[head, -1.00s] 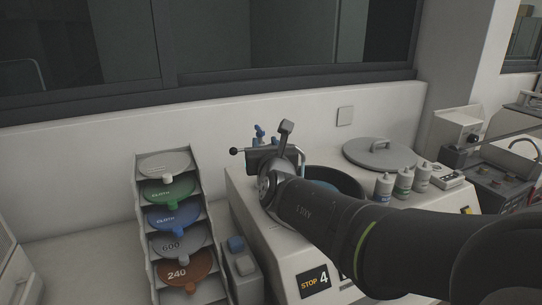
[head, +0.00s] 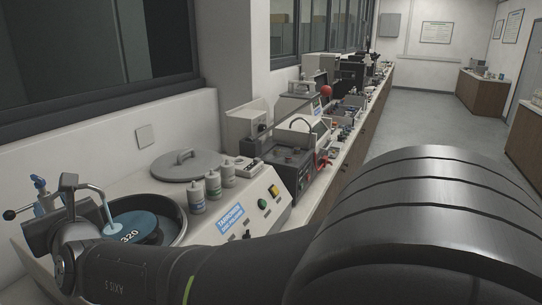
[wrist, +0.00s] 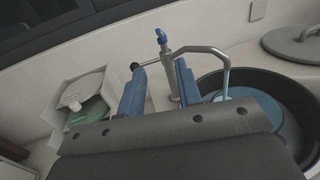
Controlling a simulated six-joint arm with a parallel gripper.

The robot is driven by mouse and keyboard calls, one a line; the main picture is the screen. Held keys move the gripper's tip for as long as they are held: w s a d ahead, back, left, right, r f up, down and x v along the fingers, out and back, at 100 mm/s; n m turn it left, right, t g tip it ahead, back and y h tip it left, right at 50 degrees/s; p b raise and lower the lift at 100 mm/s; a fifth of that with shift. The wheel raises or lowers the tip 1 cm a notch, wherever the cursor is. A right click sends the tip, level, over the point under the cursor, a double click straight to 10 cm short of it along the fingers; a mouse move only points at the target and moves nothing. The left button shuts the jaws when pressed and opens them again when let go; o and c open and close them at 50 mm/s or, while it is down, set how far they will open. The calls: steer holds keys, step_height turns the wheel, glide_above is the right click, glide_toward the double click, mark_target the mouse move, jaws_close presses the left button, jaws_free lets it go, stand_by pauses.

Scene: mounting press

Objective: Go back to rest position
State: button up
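My gripper (wrist: 160,68) is empty in the wrist view, its two blue fingers spread apart. It is over the left side of the polishing machine. Between and behind the fingers stands the tap (wrist: 164,62), with its blue top and bent grey spout. In the head view my arm reaches in from the lower right to the tap's side of the machine, and my wrist hides most of the fingers. I cannot tell how far the fingers are from the tap.
The round bowl (head: 176,211) holds a blue disc marked 320 (head: 133,229). A grey lid (head: 181,165) and three bottles (head: 213,185) sit behind and beside it. The disc rack (wrist: 84,85) is at left in the wrist view. Equipment lines the bench beyond (head: 290,160).

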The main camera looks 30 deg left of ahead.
mark_target(36, 179)
steer(key=x, duration=1.7)
steer(key=shift+a, duration=0.2)
steer(key=shift+a, duration=0.1)
steer(key=shift+s, duration=0.1)
steer(key=shift+m+t, duration=0.3)
steer(key=shift+t, duration=0.1)
stand_by(2.0)
steer(key=shift+m+t+h, duration=1.1)
steer(key=shift+m+t, duration=0.4)
steer(key=shift+t, duration=0.7)
steer(key=shift+r, duration=0.1)
